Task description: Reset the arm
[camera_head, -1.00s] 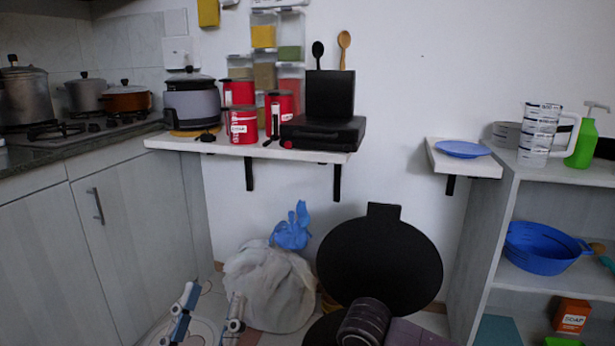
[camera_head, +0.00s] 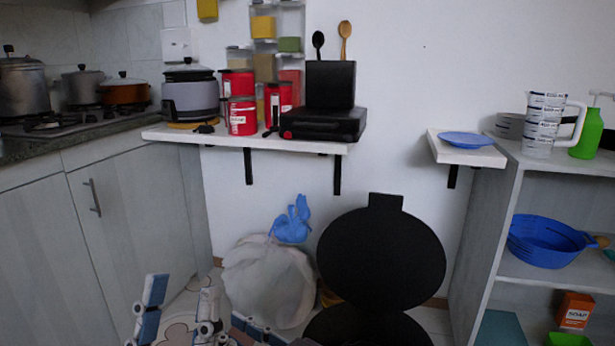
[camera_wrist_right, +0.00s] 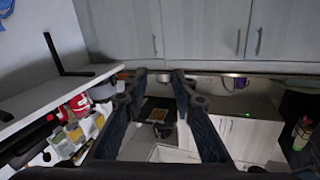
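My left gripper (camera_head: 180,308) is at the bottom left of the head view, low over the floor. Its two pale-and-blue fingers stand apart with nothing visible between them. My right gripper (camera_wrist_right: 160,82) shows in the right wrist view with its two dark fingers spread and nothing held between them. It does not show clearly in the head view. The spice dispensers (camera_head: 263,27) are clear boxes with yellow, green and red contents on the wall above the shelf, well away from my left gripper.
A white wall shelf (camera_head: 200,136) holds red canisters (camera_head: 242,116), a cooker (camera_head: 190,95) and a black box (camera_head: 323,124). Below are a white bag (camera_head: 268,280) and a black bin with its lid (camera_head: 380,258) raised. A shelf unit (camera_head: 510,200) stands right, cabinets (camera_head: 130,220) left.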

